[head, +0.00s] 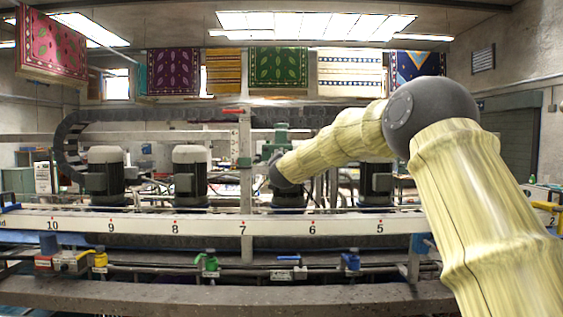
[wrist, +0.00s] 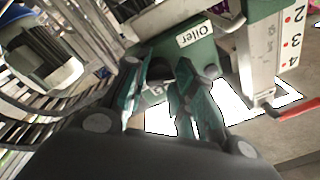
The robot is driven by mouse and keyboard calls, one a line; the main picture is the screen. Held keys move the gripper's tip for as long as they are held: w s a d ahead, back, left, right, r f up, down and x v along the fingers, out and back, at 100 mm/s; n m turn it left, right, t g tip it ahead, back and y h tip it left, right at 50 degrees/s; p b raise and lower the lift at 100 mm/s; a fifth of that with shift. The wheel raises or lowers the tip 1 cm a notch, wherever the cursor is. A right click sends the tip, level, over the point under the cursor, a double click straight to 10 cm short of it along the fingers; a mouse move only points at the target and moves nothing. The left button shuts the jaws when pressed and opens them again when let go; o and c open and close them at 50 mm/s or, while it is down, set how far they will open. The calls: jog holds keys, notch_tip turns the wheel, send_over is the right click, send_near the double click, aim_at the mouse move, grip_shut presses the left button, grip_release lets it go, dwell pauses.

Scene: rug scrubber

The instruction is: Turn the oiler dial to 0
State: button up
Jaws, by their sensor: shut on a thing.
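The green oiler housing (wrist: 178,60), with a white label reading "Oiler" (wrist: 195,33), is at the top middle of the wrist view. My gripper (wrist: 167,75) has its two teal fingers at the underside of this housing. A small dark part, which looks like the dial (wrist: 154,91), sits between the fingers, and they are shut on it. It is mostly hidden, and I cannot read its setting. In the head view my arm reaches in from the right, and its dark joint covers the gripper and dial.
A vertical numbered scale (wrist: 290,40) stands right of the oiler, with a red lever (wrist: 296,109) near it. In the head view, motors (head: 190,172) stand behind the long white numbered rail (head: 145,223). Coloured valves (head: 210,262) sit below the rail.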

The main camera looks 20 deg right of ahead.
jog(key=shift+f, duration=0.35)
jog(key=o, duration=0.9)
jog(key=shift+o, duration=0.6)
jog(key=shift+r, duration=0.1)
jog(key=shift+r, duration=0.1)
jog(key=shift+s+a, duration=0.1)
jog(key=v, duration=1.1)
jog(key=shift+s, duration=0.4)
